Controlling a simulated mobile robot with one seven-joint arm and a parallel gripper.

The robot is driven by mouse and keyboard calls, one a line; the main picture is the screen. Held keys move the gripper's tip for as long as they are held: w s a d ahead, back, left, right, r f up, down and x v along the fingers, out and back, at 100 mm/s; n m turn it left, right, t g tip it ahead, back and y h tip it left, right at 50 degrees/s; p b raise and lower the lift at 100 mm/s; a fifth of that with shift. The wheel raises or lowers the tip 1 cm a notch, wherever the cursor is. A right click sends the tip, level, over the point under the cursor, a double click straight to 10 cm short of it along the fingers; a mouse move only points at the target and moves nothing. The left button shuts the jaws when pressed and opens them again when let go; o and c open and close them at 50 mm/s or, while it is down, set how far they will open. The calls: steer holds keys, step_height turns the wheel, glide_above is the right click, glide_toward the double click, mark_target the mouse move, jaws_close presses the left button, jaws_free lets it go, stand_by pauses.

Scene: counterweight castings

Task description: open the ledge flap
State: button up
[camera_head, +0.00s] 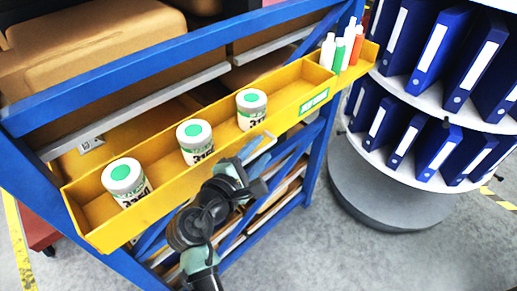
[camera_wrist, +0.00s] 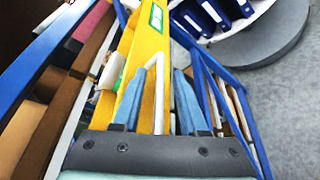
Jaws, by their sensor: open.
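The yellow ledge (camera_head: 215,150) runs along the blue rack, with its front wall upright and a green label (camera_head: 314,101) near its right end. In the wrist view the ledge (camera_wrist: 147,42) runs away from me. My gripper (camera_head: 257,163) is at the outer side of the front wall, below the rightmost jar. In the wrist view my gripper (camera_wrist: 160,74) is open, its two blue fingers apart. A pale bent bar (camera_wrist: 158,85) shows between the fingers; I cannot tell whether they touch it. It also shows in the head view (camera_head: 262,146) beside the front wall.
Three green-lidded jars (camera_head: 124,182) stand along the ledge, with several small bottles (camera_head: 340,52) at its right end. Brown castings (camera_head: 90,40) fill the blue rack (camera_head: 135,63). A round shelf of blue binders (camera_head: 440,45) stands right. Grey floor (camera_head: 400,255) is clear at lower right.

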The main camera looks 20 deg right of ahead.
jaws_close()
stand_by(1.4)
